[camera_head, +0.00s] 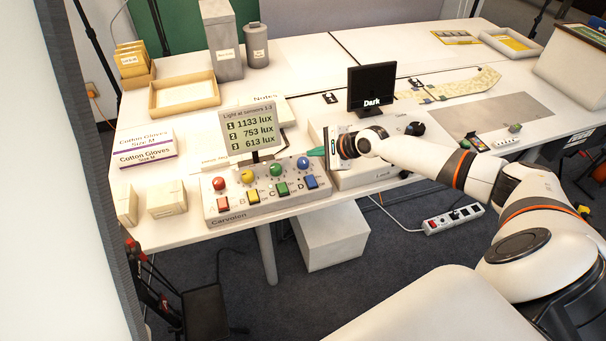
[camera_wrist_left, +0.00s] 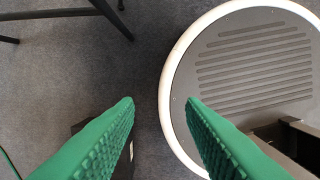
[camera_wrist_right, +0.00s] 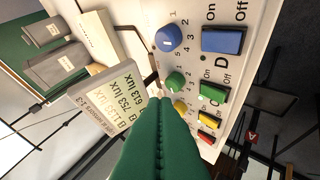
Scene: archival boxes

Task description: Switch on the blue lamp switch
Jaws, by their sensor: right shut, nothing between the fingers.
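The blue lamp switch (camera_head: 310,182) is a rocker at the right end of a grey control box (camera_head: 265,208). In the right wrist view the blue switch (camera_wrist_right: 222,41) sits beside the label D, with On and Off marked along it. Which side is pressed I cannot tell. A blue knob (camera_head: 303,163) stands behind it. My right gripper (camera_head: 318,152) is shut and empty, close to the blue knob and above the box's right end. Its green fingers (camera_wrist_right: 165,104) hide part of the box in the right wrist view. My left gripper (camera_wrist_left: 160,100) is open and empty above the floor.
Red, yellow and green switches and knobs line the box. A display (camera_head: 250,133) reads 1133, 753 and 613 lux. A black screen (camera_head: 371,88) reads "Dark". Glove boxes (camera_head: 147,147) lie to the left. A power strip (camera_head: 453,220) is on the floor.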

